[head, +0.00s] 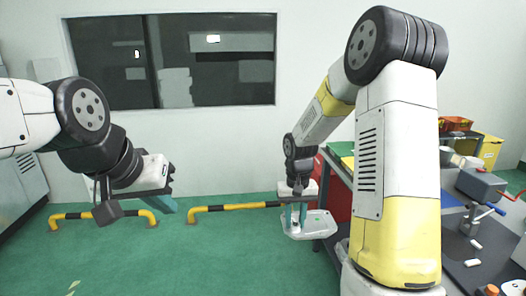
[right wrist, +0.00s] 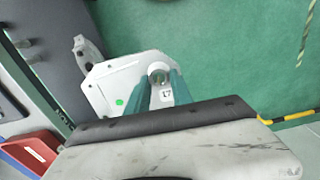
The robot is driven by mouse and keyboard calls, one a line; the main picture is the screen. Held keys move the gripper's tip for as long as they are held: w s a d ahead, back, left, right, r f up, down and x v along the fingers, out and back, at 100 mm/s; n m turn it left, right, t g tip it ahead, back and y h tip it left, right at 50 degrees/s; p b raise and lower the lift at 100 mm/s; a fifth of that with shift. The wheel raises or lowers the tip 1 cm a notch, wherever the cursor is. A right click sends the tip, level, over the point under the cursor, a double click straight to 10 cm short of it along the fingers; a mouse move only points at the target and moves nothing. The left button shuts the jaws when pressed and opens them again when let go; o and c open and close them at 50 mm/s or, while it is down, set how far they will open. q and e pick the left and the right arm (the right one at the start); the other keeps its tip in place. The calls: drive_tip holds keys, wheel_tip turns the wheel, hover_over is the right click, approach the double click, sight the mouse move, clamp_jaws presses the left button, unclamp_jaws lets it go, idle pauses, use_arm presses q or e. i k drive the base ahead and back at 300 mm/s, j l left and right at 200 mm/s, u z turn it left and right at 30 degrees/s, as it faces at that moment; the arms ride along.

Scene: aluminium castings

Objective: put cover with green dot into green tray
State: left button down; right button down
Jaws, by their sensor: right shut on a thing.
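The cover (right wrist: 105,88) is a pale, plate-like casting with a green dot near one edge, seen in the right wrist view. My right gripper (right wrist: 160,92) is shut on a raised round part of it. In the head view the cover (head: 318,228) hangs below my right gripper (head: 297,218), over the green floor beside the bench. My left gripper (head: 166,192) is at the left, away from the cover; its jaw opening is unclear. A green surface (head: 343,149) shows partly behind my right arm; I cannot tell whether it is the green tray.
A dark bench (head: 462,255) stands at the right, with a grey vise-like device (head: 480,186) and small parts. Orange bins (head: 456,124) and a yellow box (head: 490,148) are farther back. A red bin (right wrist: 35,150) shows in the right wrist view. Yellow-black rails (head: 235,206) run along the wall.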

sight(346, 153)
drive_tip(key=i+l, duration=0.15)
drive_tip(key=i, duration=0.4)
drive_tip(key=i+l, duration=0.2)
drive_tip(key=i, duration=0.3)
drive_tip(key=i+l+u, duration=0.1)
drive_tip(key=i, duration=0.45)
drive_tip(key=i+l+z, duration=0.1)
drive_tip(key=i+l, duration=0.15)
drive_tip(key=l, duration=0.15)
drive_tip(key=i+l, duration=0.25)
drive_tip(key=l+z, duration=0.05)
drive_tip(key=l, duration=0.05)
